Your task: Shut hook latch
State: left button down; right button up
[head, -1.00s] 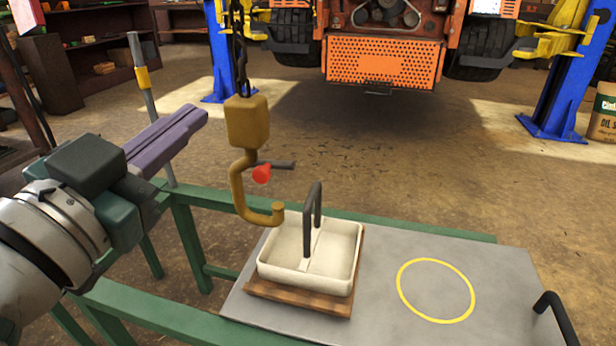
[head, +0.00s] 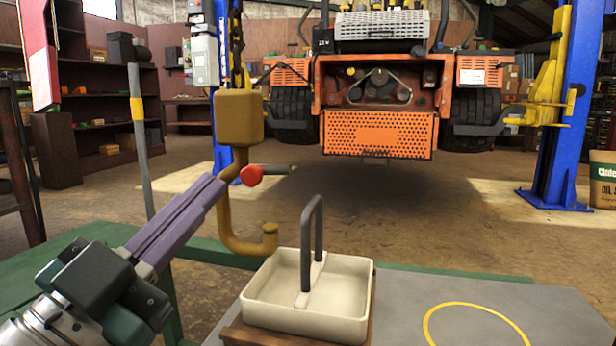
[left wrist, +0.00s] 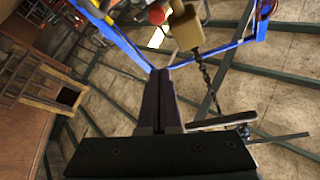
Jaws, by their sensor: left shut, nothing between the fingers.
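The ochre hook (head: 240,245) hangs from a chain under a square block (head: 239,117); the block also shows in the left wrist view (left wrist: 186,28). The latch, a dark lever (head: 276,169) with a red knob (head: 251,175), sticks out to the right from the hook's shank, apart from and above the hook's upturned tip. The red knob is also at the top of the left wrist view (left wrist: 158,14). My left gripper (head: 222,183) has its purple fingers shut and empty, tips just left of the shank; contact cannot be told. My right gripper is not in view.
A cream tray (head: 350,268) with a dark upright handle stands on a wooden board below the hook. The grey tabletop (head: 405,325) bears a yellow ring (head: 432,318). An orange mower (head: 380,135) and blue lift posts stand behind, beyond open floor.

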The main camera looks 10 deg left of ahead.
aim_at(247, 170)
pick_arm(q)
jog(key=w+b, duration=0.2)
jog(key=w, duration=0.1)
jog(key=w+b, duration=0.2)
jog(key=w, duration=0.1)
jog(key=w+b, duration=0.1)
jog(key=w, duration=0.2)
jog(key=shift+w+d+r+b, duration=0.2)
jog(key=shift+d+r+b, duration=0.1)
jog(key=shift+b, duration=0.1)
